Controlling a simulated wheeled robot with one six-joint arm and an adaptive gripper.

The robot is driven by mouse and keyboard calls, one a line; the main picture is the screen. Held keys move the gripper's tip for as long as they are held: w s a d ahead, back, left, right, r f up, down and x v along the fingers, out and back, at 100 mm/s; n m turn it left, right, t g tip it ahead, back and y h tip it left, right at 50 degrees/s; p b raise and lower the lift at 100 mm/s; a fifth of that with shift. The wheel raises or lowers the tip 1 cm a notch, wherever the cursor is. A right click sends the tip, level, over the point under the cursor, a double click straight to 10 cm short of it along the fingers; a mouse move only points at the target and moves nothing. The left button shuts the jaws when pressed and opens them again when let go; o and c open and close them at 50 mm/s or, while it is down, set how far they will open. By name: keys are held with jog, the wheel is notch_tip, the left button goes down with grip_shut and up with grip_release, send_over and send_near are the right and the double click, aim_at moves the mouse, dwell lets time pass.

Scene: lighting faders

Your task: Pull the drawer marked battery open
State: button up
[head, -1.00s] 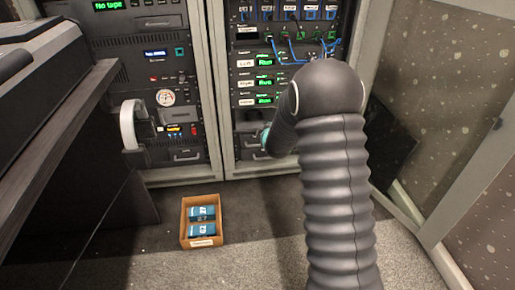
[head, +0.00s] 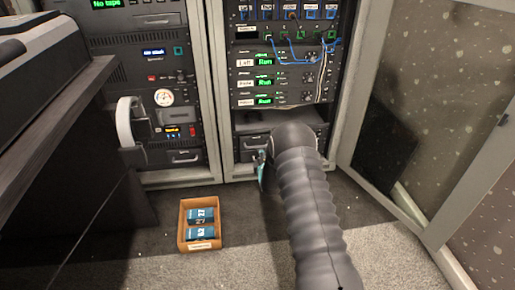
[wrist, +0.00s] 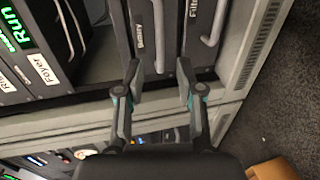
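The drawer marked battery (wrist: 143,40) is in the wrist view, upper middle, its label turned sideways. Its pale bar handle (wrist: 159,22) runs up to the picture's top edge, beyond my fingertips. The drawer looks shut. In the head view I take it to be the upper of two dark drawers (head: 254,141) low in the right rack; its label is not readable there. My gripper (wrist: 160,79) is open and empty, its two fingers apart in front of the drawers, not around the handle. In the head view my gripper (head: 262,171) is partly hidden by my arm.
A drawer marked Filter (wrist: 192,50) with its own handle lies beside the battery drawer. An empty shelf bay (wrist: 97,60) lies on the other side. An orange box (head: 200,245) with blue packs stands on the floor. An open door (head: 430,150) stands at the right.

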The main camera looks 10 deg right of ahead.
aim_at(258, 146)
jog(key=b+x, duration=0.1)
jog(key=x, duration=0.8)
jog(key=shift+w, duration=0.35)
grip_shut()
